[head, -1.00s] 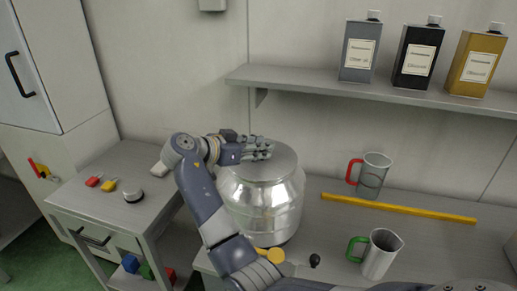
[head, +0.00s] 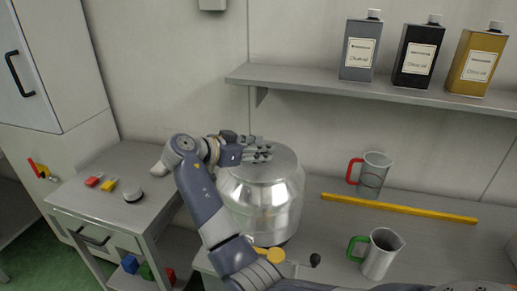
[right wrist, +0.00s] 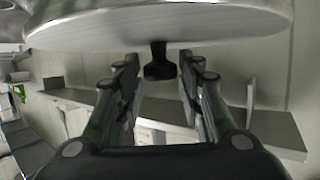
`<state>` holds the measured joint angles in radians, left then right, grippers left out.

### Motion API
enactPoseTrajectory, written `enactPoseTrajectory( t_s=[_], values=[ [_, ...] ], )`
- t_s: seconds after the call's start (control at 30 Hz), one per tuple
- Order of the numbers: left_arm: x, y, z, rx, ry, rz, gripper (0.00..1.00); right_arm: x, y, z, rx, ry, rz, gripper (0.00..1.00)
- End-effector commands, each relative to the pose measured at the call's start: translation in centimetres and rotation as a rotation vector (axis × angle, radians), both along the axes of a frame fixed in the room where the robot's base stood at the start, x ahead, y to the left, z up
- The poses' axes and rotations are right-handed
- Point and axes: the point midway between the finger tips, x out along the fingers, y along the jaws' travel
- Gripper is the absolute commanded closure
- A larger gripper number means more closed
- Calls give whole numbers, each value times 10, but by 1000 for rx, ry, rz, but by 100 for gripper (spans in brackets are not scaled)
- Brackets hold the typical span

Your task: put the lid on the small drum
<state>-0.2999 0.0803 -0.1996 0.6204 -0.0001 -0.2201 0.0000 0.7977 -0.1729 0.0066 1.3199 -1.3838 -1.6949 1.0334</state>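The small drum (head: 262,208) is a shiny metal vessel standing on the bench. Its grey, flat, round lid (head: 284,162) lies level on top, with no gap that I can make out. In the right wrist view, which looks inverted, the lid (right wrist: 115,35) fills the top and its black knob (right wrist: 159,64) points down in the picture. My right gripper (head: 268,152) is over the lid. Its fingers are spread on both sides of the knob, apart from it. The knob is hidden in the head view. My left gripper is not in view.
A red-handled jug (head: 375,174), a green-handled jug (head: 381,254) and a long yellow bar (head: 398,208) are right of the drum. A shelf (head: 310,84) above holds three oil cans (head: 416,58). A side table (head: 150,205) at left carries small items.

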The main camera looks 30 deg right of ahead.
Motion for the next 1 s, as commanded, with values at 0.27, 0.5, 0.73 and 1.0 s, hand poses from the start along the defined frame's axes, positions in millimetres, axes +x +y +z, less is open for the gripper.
enactPoseTrajectory(
  t_s=[0.27, 0.5, 0.73, 1.0],
  values=[
    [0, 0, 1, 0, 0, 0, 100, -1, 8, 2, 3, 2, 1, 65],
    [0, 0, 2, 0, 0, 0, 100, -3, 27, 9, 2, 2, 1, 65],
    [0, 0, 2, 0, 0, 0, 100, -5, 44, 15, 3, 1, 1, 65],
    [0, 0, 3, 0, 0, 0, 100, -7, 64, 23, 2, 2, 2, 65]
  ],
)
